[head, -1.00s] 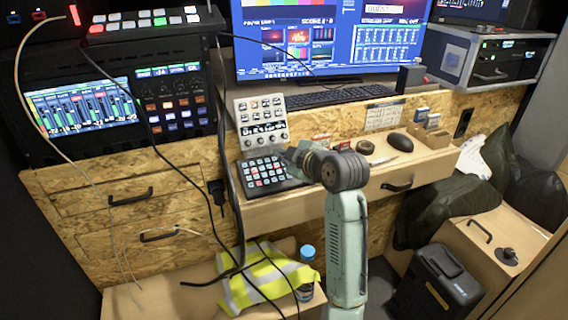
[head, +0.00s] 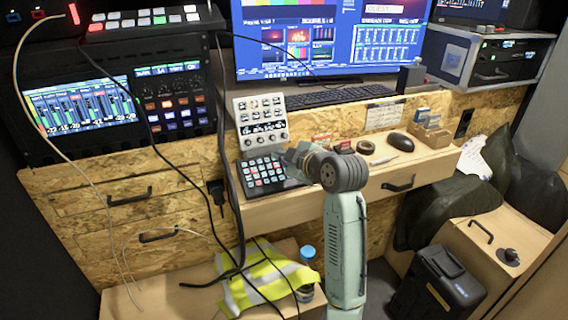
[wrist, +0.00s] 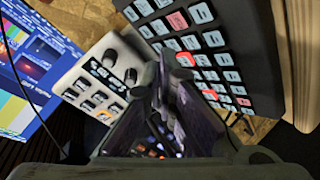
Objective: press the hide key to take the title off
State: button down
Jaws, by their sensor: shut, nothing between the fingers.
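A dark keypad (head: 258,178) with rows of pale keys and a few red ones lies on the desk shelf. In the wrist view the keypad (wrist: 228,62) fills the upper right. Its key labels are too small to read, so I cannot tell which key is hide. My gripper (head: 290,155) is at the keypad's right side in the head view, and the arm hides part of that side. In the wrist view my gripper (wrist: 172,75) is shut and empty, its tips by the keypad's edge nearest the white panel. I cannot tell whether they touch a key.
A white control panel (head: 261,120) with knobs stands just behind the keypad; it also shows in the wrist view (wrist: 98,80). A monitor (head: 335,40) and keyboard (head: 340,96) are behind. Cables hang left of the keypad.

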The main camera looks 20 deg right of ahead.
jog(key=shift+w+f, duration=0.1)
jog(key=shift+f, duration=0.15)
jog(key=shift+r, duration=0.15)
jog(key=shift+s+r, duration=0.3)
jog(key=shift+r, duration=0.2)
jog(key=shift+r, duration=0.1)
jog(key=shift+s+r+p, duration=0.3)
jog(key=shift+r+p, duration=0.2)
jog(key=shift+r, duration=0.25)
jog(key=shift+s+r+p, duration=0.35)
jog(key=shift+r+p, duration=0.2)
jog(key=shift+r, duration=0.2)
jog(key=shift+s+r+p, duration=0.3)
jog(key=shift+r+p, duration=0.2)
jog(key=shift+r, duration=0.25)
